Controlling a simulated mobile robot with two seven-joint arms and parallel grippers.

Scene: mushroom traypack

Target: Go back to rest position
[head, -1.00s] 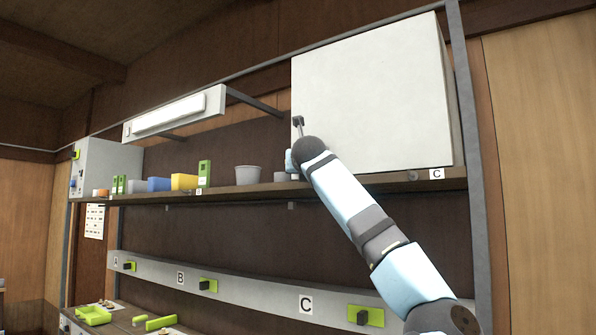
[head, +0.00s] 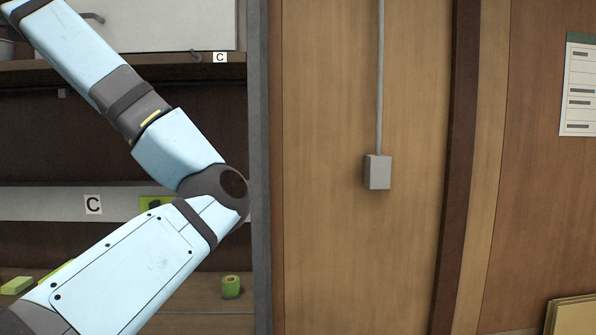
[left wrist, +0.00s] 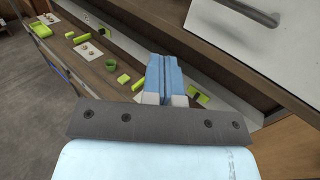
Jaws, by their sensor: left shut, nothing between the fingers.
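My left gripper (left wrist: 164,78) shows in the left wrist view, its blue fingers shut with nothing between them. It points out over the bench (left wrist: 80,48), beside the white cabinet (left wrist: 295,35) with its dark handle (left wrist: 258,14). In the head view my left arm is bent at the left side and its gripper is out of frame. My right gripper shows in neither view.
The shelf (head: 120,70) and a grey post (head: 258,170) stand beside my left arm. A green roll (head: 231,287) sits on the bench. A grey box (head: 377,172) is on the wooden wall. Several green items lie along the bench in the wrist view.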

